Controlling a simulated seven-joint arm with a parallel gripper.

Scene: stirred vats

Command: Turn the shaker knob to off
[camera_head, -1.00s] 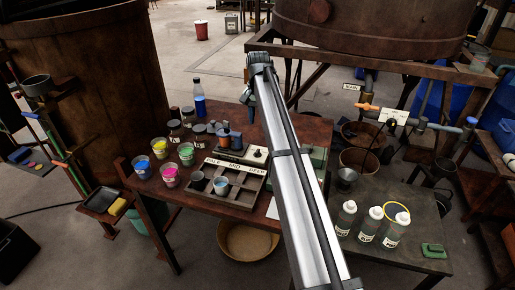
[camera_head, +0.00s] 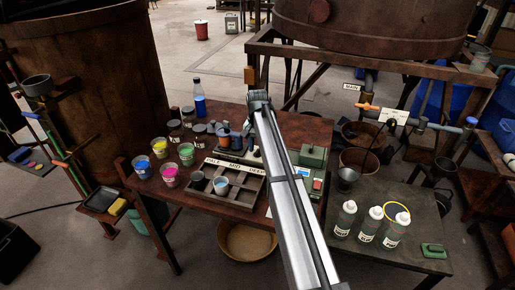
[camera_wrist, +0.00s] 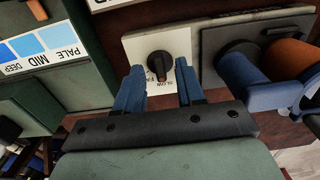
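The shaker knob (camera_wrist: 160,65) is dark and round, on a cream panel (camera_wrist: 137,48) in the wrist view. The word SLOW is readable just below it, and a small orange mark shows on its lower side. The rest of the lettering is hidden or unclear. My gripper (camera_wrist: 160,70) is open, with one blue fingertip on each side of the knob's lower part. A gap shows between each finger and the knob. The shaker (camera_wrist: 212,40) is a grey unit beside the panel, carrying blue and orange cylinders. In the head view my arm hides the knob.
A compartment tray (camera_head: 215,187) marked PALE, MID, DEEP stands in front of the shaker. Cups of coloured dye and dark-lidded jars (camera_head: 175,127) stand to the left. A green box (camera_head: 313,155) is at the right. Three bottles (camera_head: 368,225) stand on the right-hand table.

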